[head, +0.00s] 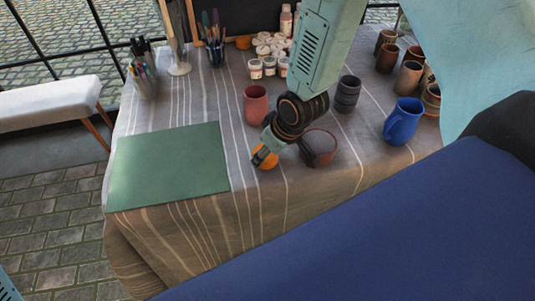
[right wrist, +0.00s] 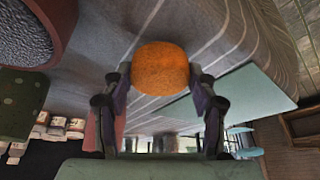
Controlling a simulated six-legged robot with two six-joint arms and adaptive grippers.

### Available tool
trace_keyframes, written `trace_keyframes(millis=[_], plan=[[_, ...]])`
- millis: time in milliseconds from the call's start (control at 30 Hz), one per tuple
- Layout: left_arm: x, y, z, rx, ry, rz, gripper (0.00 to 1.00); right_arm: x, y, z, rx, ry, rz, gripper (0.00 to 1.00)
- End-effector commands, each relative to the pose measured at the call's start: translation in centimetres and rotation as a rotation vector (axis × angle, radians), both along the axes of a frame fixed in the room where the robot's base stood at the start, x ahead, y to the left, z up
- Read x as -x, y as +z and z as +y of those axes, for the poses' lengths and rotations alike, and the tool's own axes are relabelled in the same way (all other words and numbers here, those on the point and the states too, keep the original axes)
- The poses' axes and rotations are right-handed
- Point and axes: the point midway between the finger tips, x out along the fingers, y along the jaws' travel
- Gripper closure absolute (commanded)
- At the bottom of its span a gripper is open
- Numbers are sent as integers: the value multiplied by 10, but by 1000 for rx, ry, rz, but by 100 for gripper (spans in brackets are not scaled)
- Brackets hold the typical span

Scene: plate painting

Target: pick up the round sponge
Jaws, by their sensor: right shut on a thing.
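The round sponge (head: 266,162) is orange. In the head view it is at the front of the cloth-covered table (head: 262,195), right of the green mat, partly hidden by my right gripper (head: 262,155). In the right wrist view the sponge (right wrist: 160,68) sits between the two fingers of my right gripper (right wrist: 160,78), which is shut on it. I cannot tell whether the sponge still touches the cloth. My left gripper is not in view.
A dark bowl (head: 318,146) is close on the right of the gripper. A red cup (head: 255,104) stands behind it, and a blue mug (head: 403,122) further right. The green mat (head: 170,166) is flat and empty. Paint jars (head: 269,66) are at the back.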

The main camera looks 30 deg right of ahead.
Motion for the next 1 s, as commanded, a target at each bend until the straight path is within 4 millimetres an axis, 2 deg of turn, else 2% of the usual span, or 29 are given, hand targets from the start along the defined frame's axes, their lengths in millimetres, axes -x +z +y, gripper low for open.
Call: trace_keyframes(millis=[433,700,1000], plan=[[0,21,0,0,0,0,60,-1,80,0,0,1,-4,61],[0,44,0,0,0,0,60,0,132,0,0,1,-2,61],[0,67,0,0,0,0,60,0,161,-1,0,0,0,61]])
